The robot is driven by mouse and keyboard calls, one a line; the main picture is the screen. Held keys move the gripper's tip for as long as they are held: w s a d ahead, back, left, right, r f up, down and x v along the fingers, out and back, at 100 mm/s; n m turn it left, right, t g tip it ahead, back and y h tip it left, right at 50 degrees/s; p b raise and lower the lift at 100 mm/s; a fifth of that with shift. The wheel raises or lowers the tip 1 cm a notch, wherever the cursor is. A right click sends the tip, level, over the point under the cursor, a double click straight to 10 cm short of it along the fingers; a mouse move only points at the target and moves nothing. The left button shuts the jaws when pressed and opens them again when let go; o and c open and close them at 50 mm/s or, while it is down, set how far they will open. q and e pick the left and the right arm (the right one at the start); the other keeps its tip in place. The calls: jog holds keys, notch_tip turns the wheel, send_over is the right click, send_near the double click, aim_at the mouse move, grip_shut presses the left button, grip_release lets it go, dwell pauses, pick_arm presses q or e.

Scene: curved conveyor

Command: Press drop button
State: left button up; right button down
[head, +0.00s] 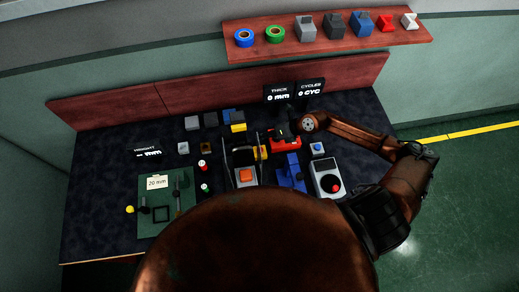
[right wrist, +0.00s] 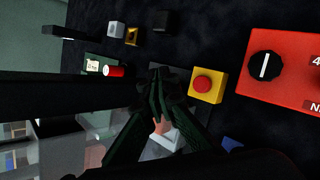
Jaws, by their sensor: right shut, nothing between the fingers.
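No readable label marks a drop button. A yellow box with a red button (right wrist: 203,83) lies just right of my shut fingertips in the right wrist view; in the head view the yellow box (head: 261,152) stands left of the red dial unit. A grey unit with an orange button (head: 246,175) stands nearer to me; it seems partly hidden behind my fingers in the wrist view. My right gripper (head: 281,131) is shut and empty over the bench, by the red dial unit; its fingertips show in the wrist view (right wrist: 155,72). My left gripper is not in view.
The red dial unit (right wrist: 283,75) is right of the yellow box. A shelf (head: 262,53) holds tapes and blocks.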

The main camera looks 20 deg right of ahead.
notch_tip(320, 180, down, 3)
jog(key=b, duration=0.2)
jog(key=shift+s+f+b, duration=0.1)
jog(key=shift+f+b, duration=0.1)
jog(key=shift+b, duration=0.1)
notch_tip(320, 180, down, 3)
jog(key=b, duration=0.2)
jog(key=shift+f+b, duration=0.2)
jog(key=shift+b, duration=0.2)
jog(key=shift+f+b, duration=0.4)
jog(key=shift+f, duration=0.3)
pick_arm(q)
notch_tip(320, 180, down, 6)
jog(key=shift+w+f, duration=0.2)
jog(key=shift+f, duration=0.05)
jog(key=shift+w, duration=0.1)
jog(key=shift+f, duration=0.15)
pick_arm(e)
jog(key=shift+f, duration=0.4)
